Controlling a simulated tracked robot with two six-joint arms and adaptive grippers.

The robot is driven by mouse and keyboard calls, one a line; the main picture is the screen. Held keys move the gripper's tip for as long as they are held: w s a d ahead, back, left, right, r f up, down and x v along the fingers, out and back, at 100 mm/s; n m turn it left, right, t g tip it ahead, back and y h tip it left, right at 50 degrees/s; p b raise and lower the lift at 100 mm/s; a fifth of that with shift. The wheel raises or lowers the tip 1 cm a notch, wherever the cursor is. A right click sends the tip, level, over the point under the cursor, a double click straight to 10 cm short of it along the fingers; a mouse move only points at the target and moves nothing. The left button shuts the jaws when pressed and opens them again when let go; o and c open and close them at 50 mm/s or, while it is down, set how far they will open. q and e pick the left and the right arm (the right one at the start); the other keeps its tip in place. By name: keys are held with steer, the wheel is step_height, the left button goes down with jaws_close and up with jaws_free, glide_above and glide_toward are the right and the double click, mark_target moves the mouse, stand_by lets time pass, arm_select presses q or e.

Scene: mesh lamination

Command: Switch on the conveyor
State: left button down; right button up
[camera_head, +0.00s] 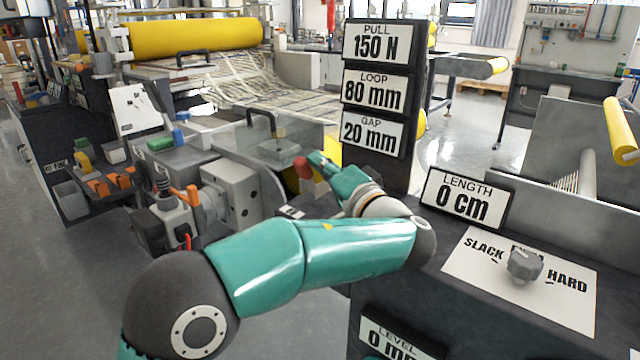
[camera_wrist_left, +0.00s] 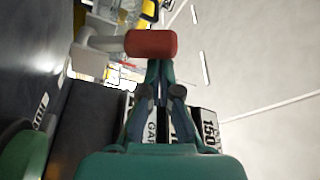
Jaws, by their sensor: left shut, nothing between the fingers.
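A red cylindrical grip (camera_head: 303,168) on a grey lever shows at the middle of the head view. In the left wrist view the red grip (camera_wrist_left: 151,43) lies across the line of my fingers. My left gripper (camera_head: 318,160) is shut and empty, its tips right by the grip. In the wrist view my left fingertips (camera_wrist_left: 158,64) meet the grip's lower edge; I cannot tell whether they touch. Which machine the lever belongs to is partly hidden. The right gripper is not in view.
A dark post with PULL, LOOP and GAP signs (camera_head: 374,90) stands just behind my left gripper. A LENGTH sign (camera_head: 464,198) and a grey SLACK/HARD knob (camera_head: 524,265) are on the right console. A machine with a yellow roller (camera_head: 195,38) and mesh stands behind.

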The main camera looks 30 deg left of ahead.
arm_select(q)
steer(key=shift+s+a+f+b, duration=0.1)
steer(key=shift+s+b, duration=0.25)
steer(key=shift+b, duration=0.1)
steer(key=shift+f, duration=0.1)
steer(key=shift+s, duration=0.1)
steer(key=v, duration=1.2)
stand_by(0.4)
